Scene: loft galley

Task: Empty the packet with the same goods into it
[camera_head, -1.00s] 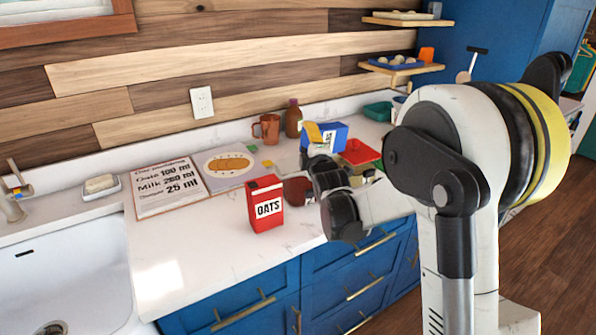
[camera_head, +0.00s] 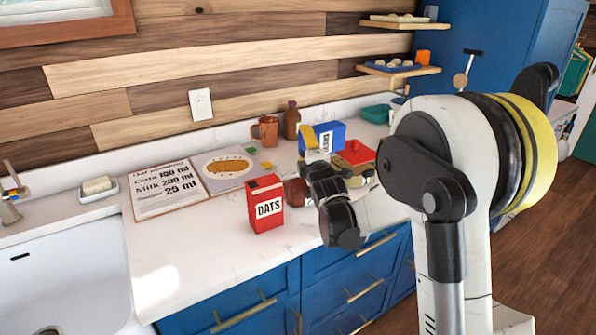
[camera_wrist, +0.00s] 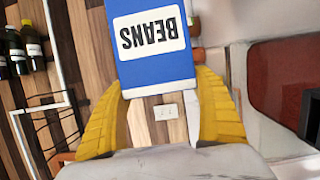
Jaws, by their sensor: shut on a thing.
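A blue packet with a white BEANS label (camera_head: 326,137) is held in my gripper (camera_head: 311,140), tilted well over above the counter. In the wrist view the packet (camera_wrist: 152,52) sits between the two yellow fingers (camera_wrist: 160,88), its label upside down in the picture. A container with a red top and yellowish sides (camera_head: 356,155) stands just right of my gripper, partly hidden by it. I cannot tell whether packet and container touch. A red OATS packet (camera_head: 267,206) stands upright at the counter's front. The packet's opening and any falling goods do not show.
A recipe board (camera_head: 163,188) and a picture card (camera_head: 224,166) lie to the left. A copper mug (camera_head: 266,130) and a brown bottle (camera_head: 291,120) stand at the back. A dark red round thing (camera_head: 295,191) is beside the oats. The sink (camera_head: 65,265) is front left.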

